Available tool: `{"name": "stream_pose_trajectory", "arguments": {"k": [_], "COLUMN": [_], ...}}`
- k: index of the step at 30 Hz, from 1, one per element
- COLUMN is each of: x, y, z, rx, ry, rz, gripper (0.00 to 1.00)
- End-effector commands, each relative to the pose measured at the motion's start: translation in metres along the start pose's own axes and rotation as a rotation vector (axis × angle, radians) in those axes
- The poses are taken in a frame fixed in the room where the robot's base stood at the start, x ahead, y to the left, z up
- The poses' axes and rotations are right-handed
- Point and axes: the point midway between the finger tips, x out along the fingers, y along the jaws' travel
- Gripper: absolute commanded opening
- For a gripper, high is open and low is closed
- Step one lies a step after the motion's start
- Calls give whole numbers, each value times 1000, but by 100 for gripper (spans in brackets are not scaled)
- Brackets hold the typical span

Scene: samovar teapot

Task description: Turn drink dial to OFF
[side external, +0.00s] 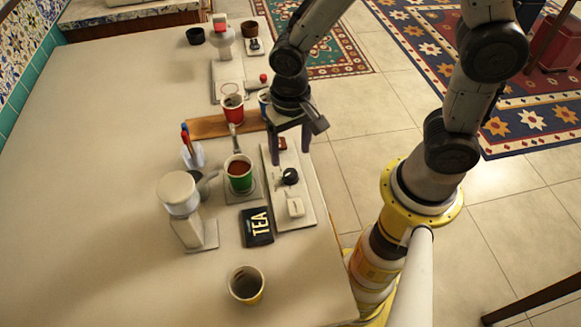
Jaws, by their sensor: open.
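A long pale control panel (276,205) lies on the table near its right edge. A black round knob (290,177) with a short light pointer sits on it and looks like the drink dial; its marks are too small to read. A white block-shaped control (295,206) sits nearer on the same panel. My gripper (291,145) points down with its fingers apart and empty, over the panel's far end. It is apart from the black knob, which is nearer the camera. A small reddish-brown part (283,144) shows between the fingers.
A green cup (239,182) with brown drink stands left of the panel, near a white dispenser (181,202). A black TEA packet (257,227) and a yellow cup (246,290) are nearer. A red cup (233,113) stands beyond. The table's left side is clear.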

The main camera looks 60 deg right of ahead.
Motion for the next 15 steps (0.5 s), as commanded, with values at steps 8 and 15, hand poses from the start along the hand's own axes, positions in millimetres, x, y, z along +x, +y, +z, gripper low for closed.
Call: {"name": "stream_pose_trajectory", "arguments": {"k": [8, 15], "x": [50, 69], "y": [1, 0], "z": [1, 0], "rx": [0, 0], "ry": [-3, -1], "rz": [4, 1], "gripper": [74, 74]}}
